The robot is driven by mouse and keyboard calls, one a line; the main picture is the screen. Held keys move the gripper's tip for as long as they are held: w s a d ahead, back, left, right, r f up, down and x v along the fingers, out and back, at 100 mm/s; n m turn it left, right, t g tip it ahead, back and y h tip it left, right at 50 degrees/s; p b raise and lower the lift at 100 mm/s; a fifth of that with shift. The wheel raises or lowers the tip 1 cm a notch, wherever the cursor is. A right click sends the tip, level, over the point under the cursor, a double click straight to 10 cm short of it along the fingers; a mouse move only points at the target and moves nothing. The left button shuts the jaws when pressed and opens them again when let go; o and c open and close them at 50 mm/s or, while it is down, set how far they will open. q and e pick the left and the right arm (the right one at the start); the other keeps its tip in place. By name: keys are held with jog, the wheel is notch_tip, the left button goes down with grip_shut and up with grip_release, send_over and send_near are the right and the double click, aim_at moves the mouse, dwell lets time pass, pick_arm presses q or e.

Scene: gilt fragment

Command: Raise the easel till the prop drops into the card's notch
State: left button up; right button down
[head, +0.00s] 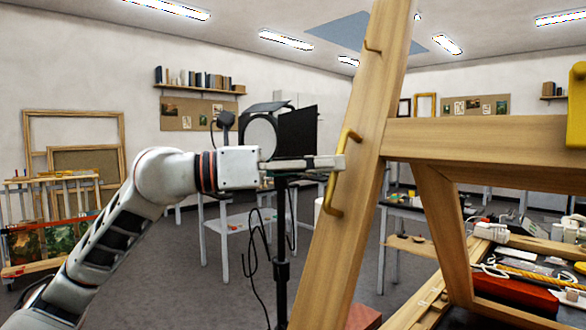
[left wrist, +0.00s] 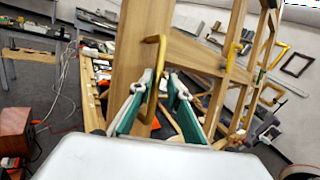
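The easel is a large wooden frame with a leaning left upright (head: 352,200) and a wide crossbar (head: 480,140). A brass handle (head: 331,185) is fixed to the left upright; it also shows in the left wrist view (left wrist: 154,65). My left gripper (head: 335,163) is at this handle. In the left wrist view its teal-padded fingers (left wrist: 162,85) stand apart, with the handle between them, nearer the left finger. A slanting wooden leg (head: 442,225) hangs below the crossbar. I cannot make out the notch. My right gripper is not in view.
A workbench (head: 515,315) with tools and a red box (head: 510,297) stands at the lower right, behind the easel. A black lamp on a stand (head: 281,240) with loose cables is behind my left gripper. Grey floor (head: 195,295) is open at the lower middle left.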

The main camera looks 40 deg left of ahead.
pick_arm(q)
jog(key=v, duration=0.5)
jog(key=shift+s+a+f, duration=0.15)
jog(key=shift+a, duration=0.15)
dwell(0.5)
